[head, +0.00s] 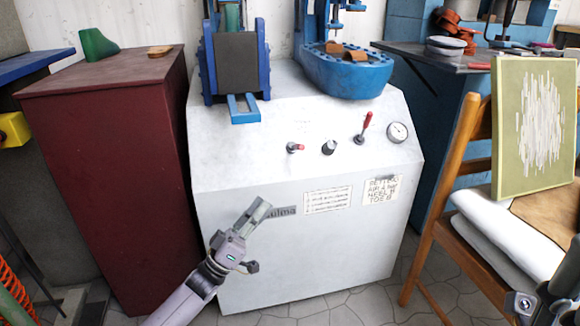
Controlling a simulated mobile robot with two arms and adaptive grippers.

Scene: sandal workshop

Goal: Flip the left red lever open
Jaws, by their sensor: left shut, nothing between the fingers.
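The left red lever (295,147) is a short lever with a red tip, on the sloped top of the white machine (240,165). It looks laid over to one side, its red end toward the left. A second red lever (365,125) stands up further right. My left gripper (258,213) is shut and empty in front of the machine's front face, below and left of the left lever and apart from it. My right gripper (573,262) is partly in view at the lower right edge, far from the levers; its fingers are too cut off to judge.
A black knob (328,147) sits between the levers, and a round gauge (397,132) is at the right. Blue press parts (345,72) stand behind. A dark red cabinet (100,180) is left. A wooden chair (440,220) with a green-framed panel (507,130) is right.

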